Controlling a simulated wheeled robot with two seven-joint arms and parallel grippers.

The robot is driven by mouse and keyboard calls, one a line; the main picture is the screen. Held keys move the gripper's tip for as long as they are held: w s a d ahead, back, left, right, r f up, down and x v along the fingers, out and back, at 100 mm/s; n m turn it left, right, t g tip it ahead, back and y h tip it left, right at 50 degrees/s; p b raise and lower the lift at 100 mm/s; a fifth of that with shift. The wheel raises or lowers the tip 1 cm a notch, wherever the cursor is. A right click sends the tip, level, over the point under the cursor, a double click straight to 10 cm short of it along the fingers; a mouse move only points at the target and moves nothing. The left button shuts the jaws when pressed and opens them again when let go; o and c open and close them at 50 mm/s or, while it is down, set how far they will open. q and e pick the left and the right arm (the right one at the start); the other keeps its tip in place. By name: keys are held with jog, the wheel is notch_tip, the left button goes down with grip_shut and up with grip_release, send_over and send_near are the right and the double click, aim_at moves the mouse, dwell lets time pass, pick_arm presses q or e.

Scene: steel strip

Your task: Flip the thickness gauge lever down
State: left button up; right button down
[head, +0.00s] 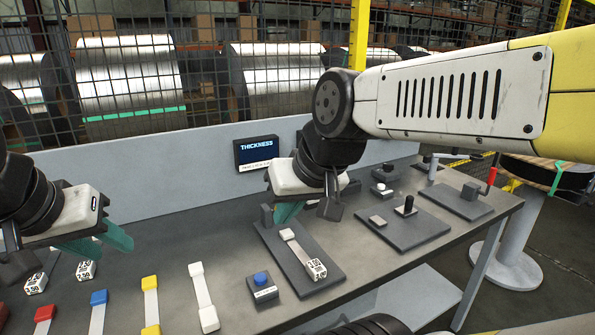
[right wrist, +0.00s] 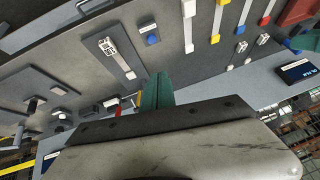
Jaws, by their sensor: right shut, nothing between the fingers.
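A metal strip (head: 297,245) with a white end and a numbered tag lies on the plate. I cannot clearly make out the lever; my gripper hides part of the far end. My right gripper (head: 287,212) is shut and empty over that end; its teal fingers also show in the right wrist view (right wrist: 157,90). My left gripper (head: 100,243) hangs over the bench's left side.
A blue button box (head: 261,287) sits left of the plate. Coloured-end strips (head: 151,297) lie further left. To the right are a plate with a black knob (head: 408,206) and a red-handled crank (head: 492,176). A grey panel and mesh fence (head: 215,110) stand behind.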

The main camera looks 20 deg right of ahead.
jog(key=shift+d, duration=0.1)
jog(key=w+d+n+h, duration=0.1)
jog(key=w+d+n, duration=0.2)
jog(key=w, duration=0.7)
jog(key=w+d+n+g+h, duration=0.1)
jog(key=w+d+n, duration=0.2)
jog(key=w, duration=0.7)
jog(key=w+d+n+g+h, duration=0.1)
jog(key=w+n, duration=0.4)
jog(key=w, duration=0.5)
jog(key=d+h, duration=0.1)
jog(key=d, duration=0.1)
jog(key=shift+w+d+r+n, duration=0.3)
jog(key=shift+d+r+n, duration=0.05)
jog(key=shift+d+n, duration=0.05)
jog(key=shift+f, duration=0.1)
